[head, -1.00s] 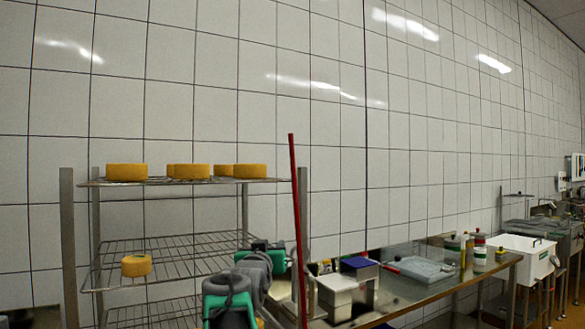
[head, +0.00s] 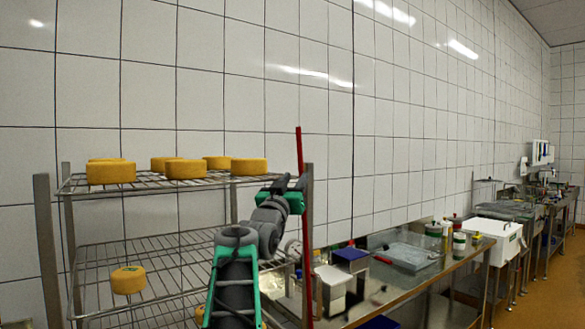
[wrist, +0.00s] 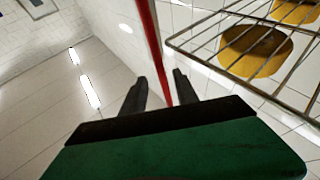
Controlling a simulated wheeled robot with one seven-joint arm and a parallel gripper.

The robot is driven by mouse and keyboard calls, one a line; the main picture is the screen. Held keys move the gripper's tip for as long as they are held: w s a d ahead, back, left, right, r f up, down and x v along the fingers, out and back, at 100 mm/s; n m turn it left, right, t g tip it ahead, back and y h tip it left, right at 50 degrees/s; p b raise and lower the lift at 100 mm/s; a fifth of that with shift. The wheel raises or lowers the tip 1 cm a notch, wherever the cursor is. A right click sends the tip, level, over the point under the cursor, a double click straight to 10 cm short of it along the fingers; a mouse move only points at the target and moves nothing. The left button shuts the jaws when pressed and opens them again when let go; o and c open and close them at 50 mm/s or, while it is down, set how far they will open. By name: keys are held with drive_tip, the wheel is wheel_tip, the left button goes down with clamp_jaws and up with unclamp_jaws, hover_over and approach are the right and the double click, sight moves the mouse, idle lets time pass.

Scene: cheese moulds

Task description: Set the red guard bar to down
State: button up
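The red guard bar (head: 299,152) stands upright, almost vertical, at the right front post of the wire rack. Part of it is hidden behind my gripper in the head view; its lower part shows again below. My gripper (head: 290,183) is raised in front of the bar, a little below the rack's top shelf. In the wrist view the two dark fingers (wrist: 158,92) are spread apart, and the red bar (wrist: 152,40) runs into the gap between them. I cannot tell whether they touch it.
To the right, a steel bench (head: 420,285) carries boxes, a tray and bottles. A tiled wall closes the back.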

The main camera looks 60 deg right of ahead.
sight(300, 170)
drive_tip(key=p+x, duration=0.3)
drive_tip(key=x, duration=0.3)
drive_tip(key=shift+w, duration=0.15)
drive_tip(key=shift+d, duration=0.3)
drive_tip(key=shift+c, duration=0.3)
clamp_jaws()
idle(0.5)
